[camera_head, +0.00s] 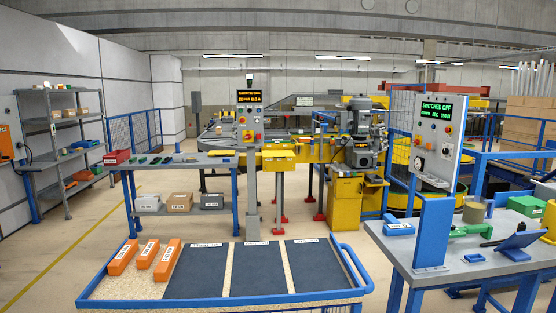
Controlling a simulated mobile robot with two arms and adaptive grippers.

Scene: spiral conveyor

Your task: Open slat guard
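A yellow machine (345,150) with a grey motor head stands in the middle distance, at the spiral conveyor. Yellow covers (278,158) sit along its front. I cannot tell which part is the slat guard, or whether it is open or shut, at this distance. A control post with a display (249,97) and buttons stands in front of the covers and partly hides the machine. Neither of my grippers is in view.
A blue-railed cart (222,303) with orange boxes (145,253) and dark mats stands close in front. A workbench (450,262) and a panel reading "SWITCHED OFF" (436,125) are at right. A blue-legged table (200,163) and shelves (62,122) are at left. Open floor (60,235) lies at left.

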